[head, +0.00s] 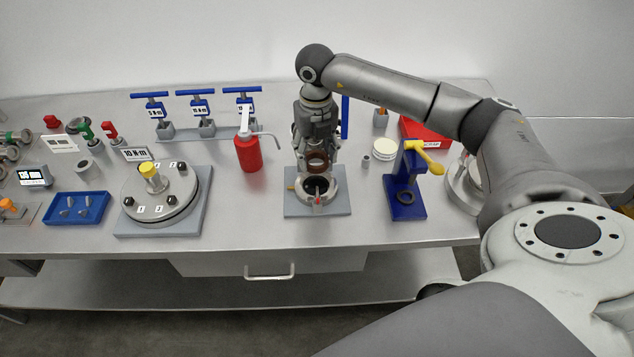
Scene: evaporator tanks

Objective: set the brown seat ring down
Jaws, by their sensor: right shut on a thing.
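The brown seat ring (317,162) is held tilted in my right gripper (316,155), a little above an open grey valve body (320,195). The valve body stands on a light grey plate (293,209) near the middle of the bench, with its dark bore facing up. The ring appears apart from the valve body. My right gripper points down and is shut on the ring; its fingers are small and partly hidden. My left gripper is not in view.
A red bottle (248,153) with a spout stands to the left. A blue press (407,190) with a yellow handle stands to the right. A round flange cover (160,193) is at the left. Blue T-handled wrenches (199,108) stand behind. The bench's front strip is clear.

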